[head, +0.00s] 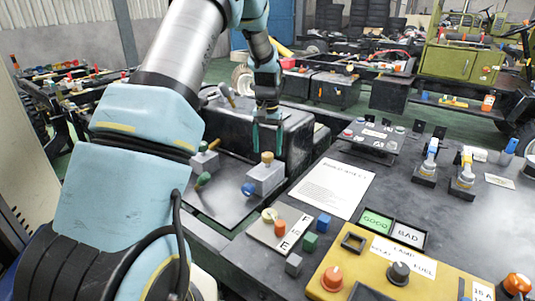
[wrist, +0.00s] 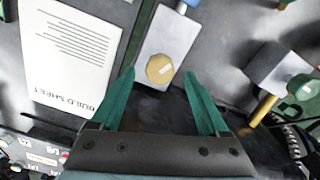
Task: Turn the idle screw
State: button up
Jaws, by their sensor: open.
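A brass knob (head: 267,157) with a pale line across its top stands on a grey block (head: 265,180); I take it as the idle screw, though no label on it is readable. A blue knob (head: 249,189) sticks out of the block's side. My gripper (head: 268,147) is open and empty, pointing down just above the brass knob. In the wrist view the brass knob (wrist: 160,69) appears between the tips of the two green fingers (wrist: 159,73). Whether the fingertips reach down to its height I cannot tell.
A second grey block (head: 204,163) with a green-ended handle (head: 203,180) stands to the left. A printed build sheet (head: 329,188) lies on the bench to the right. A dark box (head: 235,130) stands behind. A yellow panel with knobs (head: 369,267) is in front.

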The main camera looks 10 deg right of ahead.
aim_at(267, 154)
notch_tip(267, 154, up, 8)
jog(key=b, duration=0.1)
jog(key=shift+r, duration=0.1)
jog(key=s+a+f+n, duration=0.1)
jog(key=s+a+n, duration=0.1)
jog(key=s+a, duration=0.8)
jog(key=s+a+f+n+t, duration=0.1)
jog(key=s+a+n, duration=0.1)
jog(key=s+a, duration=0.9)
jog(key=shift+s+f+t+p, duration=0.3)
jog(key=shift+s+p, duration=0.05)
jog(key=shift+s, duration=0.3)
jog(key=shift+a, duration=0.1)
